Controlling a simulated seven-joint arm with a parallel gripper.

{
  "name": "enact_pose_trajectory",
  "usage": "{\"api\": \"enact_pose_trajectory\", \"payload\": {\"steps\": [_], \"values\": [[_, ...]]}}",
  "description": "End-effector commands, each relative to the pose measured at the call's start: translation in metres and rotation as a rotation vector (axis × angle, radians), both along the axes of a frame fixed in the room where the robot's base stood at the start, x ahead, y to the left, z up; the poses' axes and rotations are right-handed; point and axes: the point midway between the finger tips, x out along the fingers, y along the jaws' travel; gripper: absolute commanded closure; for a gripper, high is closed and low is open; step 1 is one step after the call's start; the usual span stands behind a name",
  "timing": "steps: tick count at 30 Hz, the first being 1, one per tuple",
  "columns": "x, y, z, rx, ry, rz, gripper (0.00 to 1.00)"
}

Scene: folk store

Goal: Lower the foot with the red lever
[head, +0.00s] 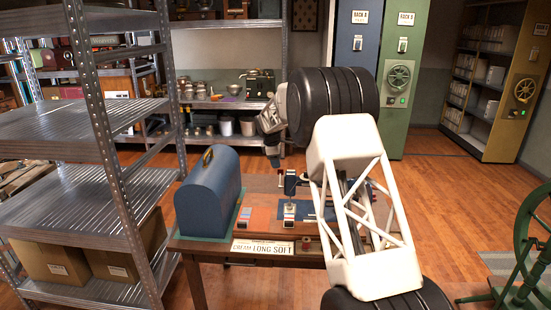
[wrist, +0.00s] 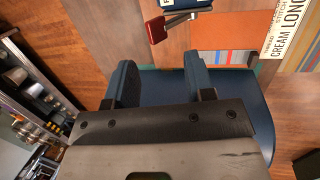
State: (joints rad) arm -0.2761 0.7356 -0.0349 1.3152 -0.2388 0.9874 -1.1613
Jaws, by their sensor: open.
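A red lever tip (wrist: 155,29) on a short metal arm shows at the top of the wrist view, beside a blue part with a cut-off white label. It lies beyond my fingertips, apart from them. My gripper (wrist: 160,76) is open, with two dark blue fingers and nothing held between them. In the head view my gripper (head: 273,160) hangs at the back of the table, close to a small blue sewing machine (head: 291,184). I cannot make out the foot, and I cannot tell the red lever clearly in the head view.
A blue domed case (head: 208,195) stands at the table's left and fills the lower wrist view (wrist: 240,90). An orange panel (head: 257,218) and a CREAM LONG SOFT label (head: 262,247) lie at the front. A metal shelf (head: 85,205) stands left; a green wheel (head: 530,235) is right.

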Motion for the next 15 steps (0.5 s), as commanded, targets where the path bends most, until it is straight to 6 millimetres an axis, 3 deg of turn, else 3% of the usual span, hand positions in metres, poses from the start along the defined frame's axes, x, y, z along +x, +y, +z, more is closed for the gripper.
{"api": "enact_pose_trajectory", "payload": {"steps": [15], "values": [[0.006, -0.004, -0.028, 0.0, 0.0, 0.0, 0.51]]}}
